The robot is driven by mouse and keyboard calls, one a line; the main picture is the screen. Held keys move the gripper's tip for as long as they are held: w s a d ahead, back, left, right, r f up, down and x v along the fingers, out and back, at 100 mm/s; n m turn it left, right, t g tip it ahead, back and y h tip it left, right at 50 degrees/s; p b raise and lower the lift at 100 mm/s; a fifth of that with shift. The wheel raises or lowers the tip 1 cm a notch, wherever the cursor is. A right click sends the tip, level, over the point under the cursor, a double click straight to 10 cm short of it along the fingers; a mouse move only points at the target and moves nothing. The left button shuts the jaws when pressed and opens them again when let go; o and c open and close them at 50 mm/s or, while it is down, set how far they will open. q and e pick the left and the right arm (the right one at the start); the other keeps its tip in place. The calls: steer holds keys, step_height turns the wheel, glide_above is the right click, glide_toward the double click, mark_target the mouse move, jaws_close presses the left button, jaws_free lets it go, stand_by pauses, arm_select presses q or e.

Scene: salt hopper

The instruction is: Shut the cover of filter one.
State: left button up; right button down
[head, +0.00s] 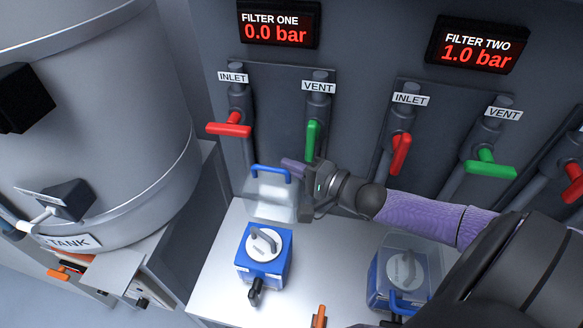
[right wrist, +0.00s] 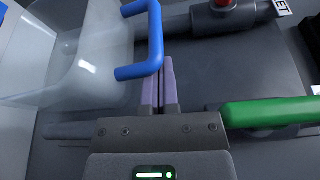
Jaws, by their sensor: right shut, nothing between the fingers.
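Filter one is a blue box (head: 254,268) with a round white lid and grey handle on top. Its clear cover (head: 270,196) stands open, raised behind the box, with a blue handle (head: 272,169) along its upper edge. The cover (right wrist: 85,60) and its blue handle (right wrist: 153,38) also show in the right wrist view. My right gripper (head: 291,166) is shut and empty, with its purple fingers at the right end of the blue handle. In the right wrist view the fingers (right wrist: 160,85) are together, and the handle partly overlaps them; contact cannot be told. My left gripper is not in view.
Filter one's display (head: 278,23) reads 0.0 bar; filter two's (head: 477,45) reads 1.0 bar. Filter one's red inlet lever (head: 229,128) lies crosswise; its green vent lever (head: 311,141) hangs beside my gripper. Filter two's clear cover (head: 425,252) is down. A large tank (head: 95,130) stands left.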

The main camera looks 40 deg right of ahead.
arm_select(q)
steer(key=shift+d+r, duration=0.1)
arm_select(e)
steer(key=shift+a, duration=0.1)
steer(key=shift+s+a+r+n+t+p, duration=0.15)
steer(key=shift+s+a+n+t+p, duration=0.2)
steer(key=shift+n, duration=0.35)
arm_select(q)
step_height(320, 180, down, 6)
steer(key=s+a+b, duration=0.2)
steer(key=b, duration=0.4)
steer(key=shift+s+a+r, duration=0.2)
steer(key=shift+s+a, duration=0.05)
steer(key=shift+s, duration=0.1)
arm_select(e)
steer(key=s+a+f+n+t+y, duration=0.1)
steer(key=s+a+f+n+y, duration=0.4)
steer(key=s+a+f+n, duration=0.6)
steer(key=a+n, duration=0.2)
steer(key=n, duration=0.1)
steer(key=shift+s+a, duration=0.25)
steer(key=shift+s, duration=0.05)
steer(key=shift+s+f+n, duration=0.1)
steer(key=shift+f+n, duration=0.1)
steer(key=shift+n, duration=0.1)
